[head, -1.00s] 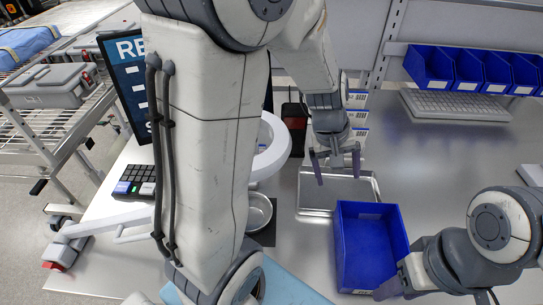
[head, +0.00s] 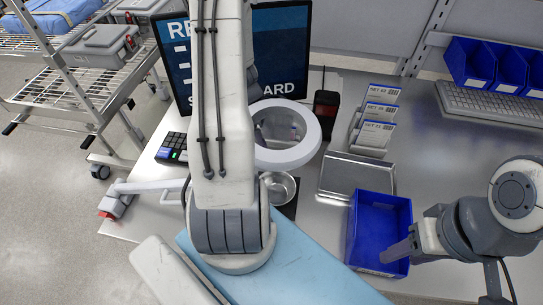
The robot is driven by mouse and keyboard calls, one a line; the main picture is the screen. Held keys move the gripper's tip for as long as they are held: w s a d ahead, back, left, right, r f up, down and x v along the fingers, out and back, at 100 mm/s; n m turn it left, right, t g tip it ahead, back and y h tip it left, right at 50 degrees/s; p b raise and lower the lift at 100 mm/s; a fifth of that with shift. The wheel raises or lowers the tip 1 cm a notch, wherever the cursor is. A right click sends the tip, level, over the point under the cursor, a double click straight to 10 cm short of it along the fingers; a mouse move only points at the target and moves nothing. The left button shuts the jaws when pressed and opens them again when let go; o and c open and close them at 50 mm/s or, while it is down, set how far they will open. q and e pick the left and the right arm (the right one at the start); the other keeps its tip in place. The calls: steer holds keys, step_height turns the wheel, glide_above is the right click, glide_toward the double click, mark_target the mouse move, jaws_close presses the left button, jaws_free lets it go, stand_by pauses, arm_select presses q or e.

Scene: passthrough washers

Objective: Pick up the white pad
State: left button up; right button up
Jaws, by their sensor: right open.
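I cannot pick out a white pad with certainty in the head view. My right gripper (head: 397,252) comes in from the right, with its grey fingers at the right wall of the blue bin (head: 380,225); it is open, with nothing seen in it. I cannot tell whether it touches the bin. My left arm rises through the left middle of the view and covers part of the bench and screen. Its gripper does not show.
A ring magnifier (head: 309,153), a steel bowl (head: 281,187), a shallow metal tray (head: 350,178) and labelled card packs (head: 375,137) stand on the bench. A light-blue mat (head: 310,270) lies in front. Clear bench (head: 440,160) is at the right.

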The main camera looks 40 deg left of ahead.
arm_select(q)
steer(key=x, duration=0.8)
steer(key=shift+s+d+f, duration=0.1)
steer(key=shift+d+f, duration=0.05)
steer(key=shift+d, duration=0.05)
steer(key=c, duration=1.4)
steer(key=shift+a, duration=0.1)
steer(key=shift+a+r, duration=0.3)
steer(key=shift+r, duration=0.2)
steer(key=a, duration=0.1)
steer(key=a+r, duration=0.2)
steer(key=shift+s+a+r, duration=0.1)
steer(key=shift+s+a, duration=0.2)
steer(key=shift+a, duration=0.05)
steer(key=a+r, duration=0.1)
steer(key=a, duration=0.1)
steer(key=a+r+b, duration=0.1)
steer(key=a, duration=0.2)
steer(key=s+a+r, duration=0.1)
steer(key=a+r, duration=0.1)
steer(key=a, duration=0.1)
steer(key=shift+s+a+b, duration=0.1)
steer(key=shift+a+b, duration=0.05)
steer(key=shift+b, duration=0.2)
steer(key=shift+s+a+r, duration=0.1)
steer(key=shift+a+r, duration=0.35)
steer(key=shift+a, duration=0.1)
